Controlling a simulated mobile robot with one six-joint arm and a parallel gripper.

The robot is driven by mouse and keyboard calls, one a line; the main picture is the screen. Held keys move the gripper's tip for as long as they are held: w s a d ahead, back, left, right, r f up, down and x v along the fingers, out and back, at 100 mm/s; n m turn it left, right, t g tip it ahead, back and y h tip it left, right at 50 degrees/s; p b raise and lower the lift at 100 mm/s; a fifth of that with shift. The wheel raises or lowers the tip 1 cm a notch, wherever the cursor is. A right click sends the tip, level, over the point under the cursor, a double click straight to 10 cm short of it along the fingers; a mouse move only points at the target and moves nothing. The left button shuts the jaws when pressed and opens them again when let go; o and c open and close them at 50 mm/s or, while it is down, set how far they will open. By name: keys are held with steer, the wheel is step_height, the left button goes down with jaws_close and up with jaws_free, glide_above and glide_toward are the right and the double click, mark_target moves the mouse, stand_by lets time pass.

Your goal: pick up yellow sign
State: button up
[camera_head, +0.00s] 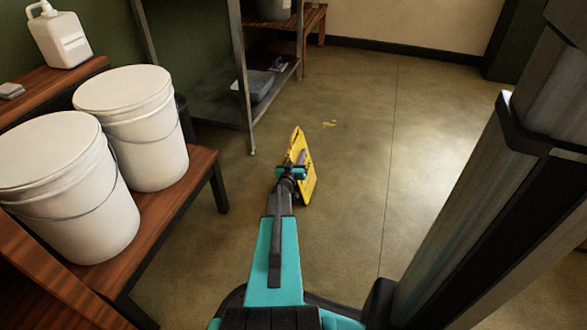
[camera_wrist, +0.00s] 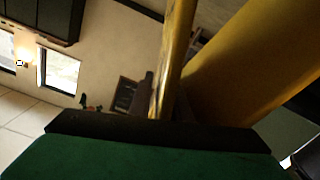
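The yellow sign (camera_head: 308,172) is in the middle of the head view, at the far end of my arm. It leans slightly and has a dark marking on its face. My gripper (camera_head: 293,170) is at its left side, touching it. In the wrist view the sign's yellow panels (camera_wrist: 255,65) fill the upper right and come very near the palm. One dark finger of my gripper (camera_wrist: 150,98) lies against the narrower panel, close to the middle; the other finger is hidden. My gripper looks shut on the sign. Whether the sign's lower edge touches the floor is unclear.
Two white lidded buckets (camera_head: 130,125) stand on a wooden bench (camera_head: 207,165) at left. A white jug (camera_head: 60,38) is behind them. A metal shelf (camera_head: 205,105) stands at the back left. The floor (camera_head: 360,140) right of the sign is clear.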

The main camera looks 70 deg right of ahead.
jaws_close()
stand_by(1.4)
